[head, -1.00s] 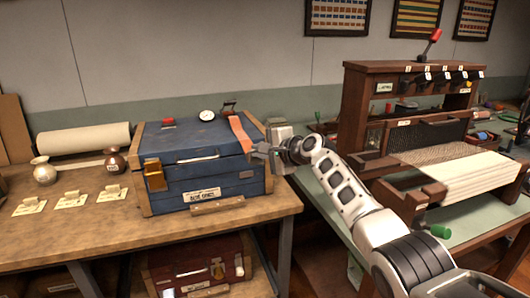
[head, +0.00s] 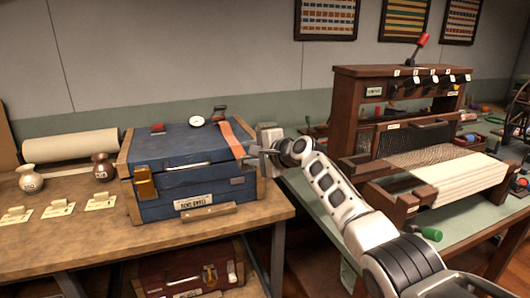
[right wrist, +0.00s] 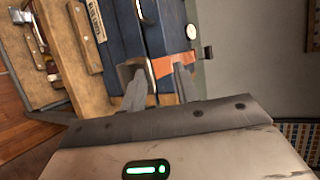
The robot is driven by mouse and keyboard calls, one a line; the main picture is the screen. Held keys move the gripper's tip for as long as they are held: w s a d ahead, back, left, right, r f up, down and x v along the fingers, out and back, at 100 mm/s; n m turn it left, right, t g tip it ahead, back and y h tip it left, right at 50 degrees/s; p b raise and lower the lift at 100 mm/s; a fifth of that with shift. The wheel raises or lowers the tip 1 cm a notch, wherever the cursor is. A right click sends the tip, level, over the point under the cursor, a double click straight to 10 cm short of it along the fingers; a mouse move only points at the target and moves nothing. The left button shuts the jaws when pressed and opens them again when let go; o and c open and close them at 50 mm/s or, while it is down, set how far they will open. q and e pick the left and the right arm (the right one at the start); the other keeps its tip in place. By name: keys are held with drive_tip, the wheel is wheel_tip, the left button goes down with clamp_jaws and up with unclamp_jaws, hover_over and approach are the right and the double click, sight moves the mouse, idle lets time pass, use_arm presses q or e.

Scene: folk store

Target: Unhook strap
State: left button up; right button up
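An orange strap (head: 232,138) lies across the right end of the lid of a blue wooden chest (head: 205,186). It runs from the back of the lid to the front edge. My right gripper (head: 251,151) is at the strap's front end, by the chest's upper right corner. In the right wrist view, the strap (right wrist: 175,64) shows just beyond the two fingertips (right wrist: 158,76), which are apart with a gap between them. A grip on the strap does not show. A brass latch (head: 144,183) is on the chest's front left. My left gripper is not in view.
A gauge (head: 197,121) sits on the lid. Two small vases (head: 28,177) and paper tags (head: 57,209) stand left of the chest on the wooden bench (head: 70,245). A loom (head: 345,125) stands on the right table. A red chest (head: 190,281) is below.

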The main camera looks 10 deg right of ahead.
drive_tip(key=v, duration=1.5)
drive_tip(key=shift+s+d+r, duration=0.2)
drive_tip(key=shift+f, duration=0.1)
drive_tip(key=s+f+n+h, duration=0.25)
drive_tip(key=s+f, duration=0.45)
drive_tip(key=f, duration=0.6)
drive_tip(key=s+f+n+h, duration=0.2)
drive_tip(key=s+f+n, duration=0.3)
drive_tip(key=f, duration=0.8)
drive_tip(key=s+f+n, duration=0.3)
drive_tip(key=s+f, duration=0.1)
drive_tip(key=s, duration=0.6)
drive_tip(key=s+f+n+g+h, duration=0.1)
drive_tip(key=s+f+n, duration=0.3)
drive_tip(key=s, duration=0.7)
drive_tip(key=shift+d+f, duration=0.35)
drive_tip(key=shift+s, duration=0.1)
